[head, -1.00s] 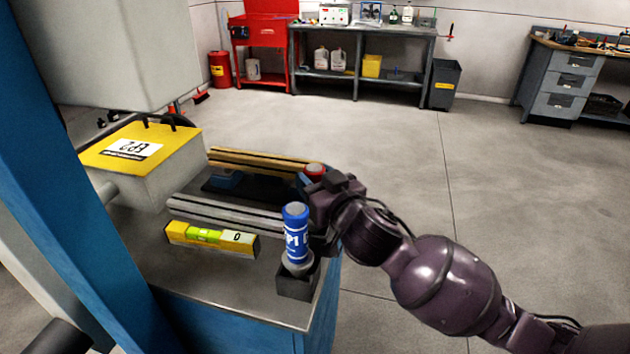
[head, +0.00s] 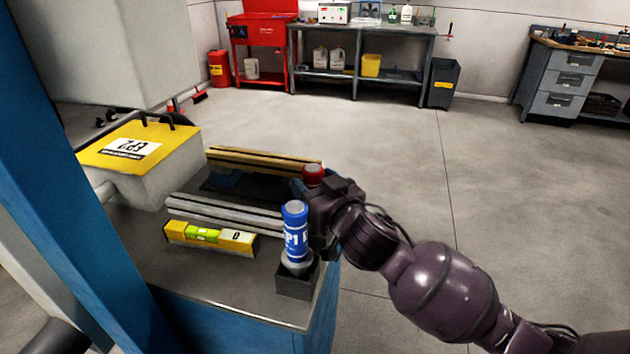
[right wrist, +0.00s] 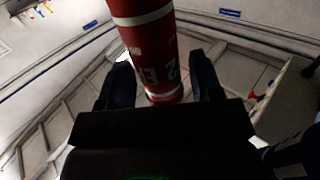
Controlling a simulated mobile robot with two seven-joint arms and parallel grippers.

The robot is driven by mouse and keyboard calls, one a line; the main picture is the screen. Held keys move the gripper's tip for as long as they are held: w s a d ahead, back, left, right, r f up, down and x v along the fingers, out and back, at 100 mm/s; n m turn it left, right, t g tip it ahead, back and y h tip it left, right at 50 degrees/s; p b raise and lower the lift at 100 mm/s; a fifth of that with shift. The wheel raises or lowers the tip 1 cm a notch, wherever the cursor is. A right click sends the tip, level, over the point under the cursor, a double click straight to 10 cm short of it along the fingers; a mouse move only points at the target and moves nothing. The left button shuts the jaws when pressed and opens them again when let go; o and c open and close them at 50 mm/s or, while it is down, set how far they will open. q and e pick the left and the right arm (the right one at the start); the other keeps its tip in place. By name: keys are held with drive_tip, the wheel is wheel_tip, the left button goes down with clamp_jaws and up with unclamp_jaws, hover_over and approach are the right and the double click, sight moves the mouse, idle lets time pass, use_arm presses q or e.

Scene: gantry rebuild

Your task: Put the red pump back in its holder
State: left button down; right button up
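The red pump (head: 313,174) shows in the head view only as a red top, just left of my right gripper (head: 322,205) at the bench's right edge. No empty holder can be made out; a dark square holder (head: 295,284) at the front right corner holds a blue pump. My left gripper is not in view.
The blue pump (head: 295,230) stands upright close to my right gripper. A yellow level (head: 210,237), grey rails (head: 222,210) and a yellow-topped box (head: 135,148) lie left on the bench (head: 225,275). A blue post (head: 75,190) blocks the left; open floor lies right.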

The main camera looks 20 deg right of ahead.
drive_tip(key=shift+o, duration=0.5)
drive_tip(key=shift+r, duration=0.4)
drive_tip(key=s+d, duration=0.2)
drive_tip(key=s, duration=0.9)
drive_tip(key=shift+s+d+r+p, duration=0.15)
drive_tip(key=shift+s+r+p, duration=0.2)
drive_tip(key=shift+s+r, duration=0.1)
drive_tip(key=s+d+f+g+h, duration=0.1)
drive_tip(key=d+f+g, duration=0.1)
drive_tip(key=f, duration=0.6)
drive_tip(key=s+d+f+g+h, duration=0.1)
drive_tip(key=s+d+f, duration=0.1)
drive_tip(key=f, duration=0.6)
drive_tip(key=s+d+f+g, duration=0.1)
drive_tip(key=s+d+f, duration=0.1)
drive_tip(key=s+f, duration=0.4)
drive_tip(key=s+d+f+m+g+h, duration=0.1)
drive_tip(key=s+d+f+g, duration=0.1)
drive_tip(key=s+f, duration=0.4)
wheel_tip(320, 180, down, 5)
drive_tip(key=shift+h, duration=0.3)
drive_tip(key=shift+s+d, duration=0.1)
